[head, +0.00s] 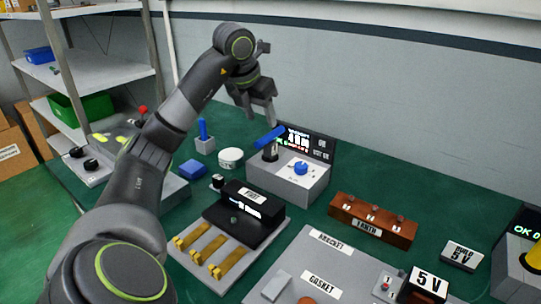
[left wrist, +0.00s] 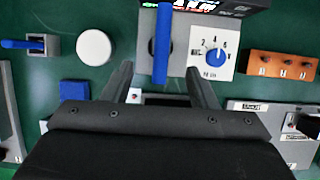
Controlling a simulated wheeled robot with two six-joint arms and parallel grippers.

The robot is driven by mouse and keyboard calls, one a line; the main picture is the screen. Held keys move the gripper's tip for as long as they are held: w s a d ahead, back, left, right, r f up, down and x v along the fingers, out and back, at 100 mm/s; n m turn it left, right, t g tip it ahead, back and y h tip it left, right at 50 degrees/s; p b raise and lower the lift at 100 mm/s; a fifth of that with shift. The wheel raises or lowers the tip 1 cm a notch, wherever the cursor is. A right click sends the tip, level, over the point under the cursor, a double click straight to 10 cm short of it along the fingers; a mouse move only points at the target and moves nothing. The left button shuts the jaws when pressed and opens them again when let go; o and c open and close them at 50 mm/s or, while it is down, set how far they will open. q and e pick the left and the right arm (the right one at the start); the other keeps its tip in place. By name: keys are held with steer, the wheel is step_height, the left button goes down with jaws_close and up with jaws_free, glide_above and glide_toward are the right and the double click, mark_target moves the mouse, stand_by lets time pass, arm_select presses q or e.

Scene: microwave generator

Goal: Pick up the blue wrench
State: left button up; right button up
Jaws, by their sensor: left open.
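A blue bar-shaped handle, which looks like the blue wrench (head: 270,136), sits tilted at the grey box with a display; a short metal part shows under it. In the left wrist view the blue wrench (left wrist: 162,45) points up the picture, its near end between the finger lines. My left gripper (head: 262,114) is open and empty, just above the wrench in the head view; its fingertips (left wrist: 158,70) show apart in the left wrist view. I cannot tell the exact height gap. Another blue upright handle (head: 203,129) stands in a small grey holder to the left. My right gripper is out of view.
The grey box (head: 308,183) has a blue dial and a dark display behind. A white round container (head: 230,157) and a blue block (head: 193,169) lie left. A black-topped fixture (head: 245,212) is in front; a brown rack (head: 372,222) stands right.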

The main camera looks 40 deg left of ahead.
mark_target(270, 144)
arm_select(q)
steer(key=p+x, duration=0.1)
steer(key=x, duration=1)
steer(key=shift+s+d+f, duration=0.1)
steer(key=shift+d+f, duration=0.1)
steer(key=shift+f, duration=0.05)
steer(key=shift+r, duration=0.1)
jaws_close()
